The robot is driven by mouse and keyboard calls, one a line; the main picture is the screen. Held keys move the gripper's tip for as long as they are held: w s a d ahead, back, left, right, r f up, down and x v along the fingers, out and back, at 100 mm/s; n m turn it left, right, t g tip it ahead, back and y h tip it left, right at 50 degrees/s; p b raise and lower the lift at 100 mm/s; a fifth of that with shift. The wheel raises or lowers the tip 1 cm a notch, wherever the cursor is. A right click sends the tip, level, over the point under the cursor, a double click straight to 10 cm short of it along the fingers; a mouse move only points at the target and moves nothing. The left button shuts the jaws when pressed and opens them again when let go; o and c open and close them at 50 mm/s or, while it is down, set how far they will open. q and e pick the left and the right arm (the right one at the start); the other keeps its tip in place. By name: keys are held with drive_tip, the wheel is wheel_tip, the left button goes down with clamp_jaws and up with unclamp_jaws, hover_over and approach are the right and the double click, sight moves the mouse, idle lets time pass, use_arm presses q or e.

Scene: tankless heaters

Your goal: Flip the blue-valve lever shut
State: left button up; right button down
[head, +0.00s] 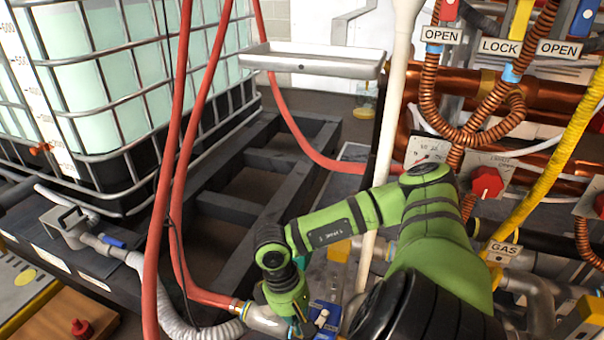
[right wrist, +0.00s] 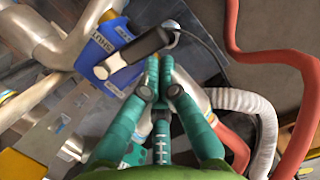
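The blue valve block (right wrist: 92,60) shows in the right wrist view with white label plates; the lettering is hard to read. A dark lever with a light grey section (right wrist: 135,48) lies across it, pointing toward a round metal end. In the head view the blue block (head: 327,311) is low in the middle, partly hidden beside my arm. My right gripper (right wrist: 160,62) has its teal fingers together with nothing visible between them. Its fingertips are just beside the lever; I cannot tell whether they touch. The same gripper (head: 300,326) points down in the head view. My left gripper is out of view.
Red hoses (head: 172,190) and a grey corrugated hose (head: 190,325) run left of my gripper. A white vertical pipe (head: 385,130) stands close to my right arm. Copper pipes (head: 550,95) and a yellow hose (head: 560,150) fill the right. A caged tank (head: 110,90) stands left.

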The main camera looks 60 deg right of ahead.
drive_tip(key=shift+s+a, duration=0.25)
drive_tip(key=shift+s, duration=0.2)
idle(0.5)
drive_tip(key=v, duration=1.2)
